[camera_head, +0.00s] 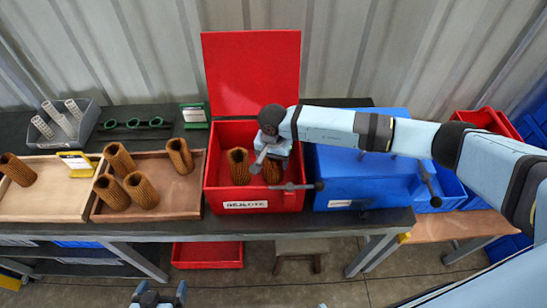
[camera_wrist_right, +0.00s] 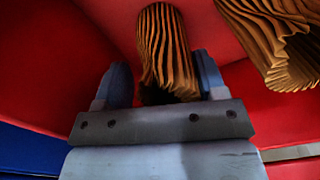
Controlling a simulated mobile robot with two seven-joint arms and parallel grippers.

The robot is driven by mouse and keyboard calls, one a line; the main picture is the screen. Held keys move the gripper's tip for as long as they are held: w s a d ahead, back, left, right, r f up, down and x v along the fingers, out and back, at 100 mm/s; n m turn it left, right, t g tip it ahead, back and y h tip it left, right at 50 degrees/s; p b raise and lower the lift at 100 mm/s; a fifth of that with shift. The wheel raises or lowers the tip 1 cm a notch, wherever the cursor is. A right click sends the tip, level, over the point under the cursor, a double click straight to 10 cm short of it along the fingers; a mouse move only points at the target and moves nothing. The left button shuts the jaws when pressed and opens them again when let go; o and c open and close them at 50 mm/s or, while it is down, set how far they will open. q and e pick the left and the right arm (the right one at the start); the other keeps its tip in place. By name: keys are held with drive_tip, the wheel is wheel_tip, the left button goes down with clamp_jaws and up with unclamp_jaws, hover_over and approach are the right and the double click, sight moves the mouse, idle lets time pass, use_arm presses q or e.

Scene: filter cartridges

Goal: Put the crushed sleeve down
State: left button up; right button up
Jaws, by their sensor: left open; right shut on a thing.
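My right gripper (camera_head: 268,160) reaches down into the open red bin (camera_head: 243,205) labelled REJECTS. It is shut on a brown pleated sleeve (camera_head: 273,174), mostly hidden under the wrist in the head view. In the right wrist view, this sleeve (camera_wrist_right: 165,45) stands between the two fingers (camera_wrist_right: 163,88), against the red of the bin. I cannot tell whether its lower end touches the bin floor. A second pleated sleeve (camera_head: 238,166) stands in the bin to its left; it also shows in the right wrist view (camera_wrist_right: 275,40). My left gripper (camera_head: 159,294) is open and empty at the bottom edge, in front of the bench.
Left of the bin, wooden trays (camera_head: 152,215) hold several brown sleeves. A grey box (camera_head: 60,125) of white tubes and green rings (camera_head: 133,124) lie behind. A blue case (camera_head: 360,185) stands right of the bin. The bin's red lid (camera_head: 252,70) is raised behind it.

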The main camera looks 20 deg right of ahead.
drive_tip(key=shift+f+b, duration=0.2)
drive_tip(key=shift+b, duration=0.1)
drive_tip(key=o, duration=0.9)
drive_tip(key=shift+r, duration=0.1)
drive_tip(key=shift+r+p, duration=0.3)
drive_tip(key=shift+p, duration=0.15)
wheel_tip(320, 180, up, 12)
drive_tip(key=b, duration=0.2)
drive_tip(key=shift+f+b, duration=0.1)
drive_tip(key=shift+b, duration=0.2)
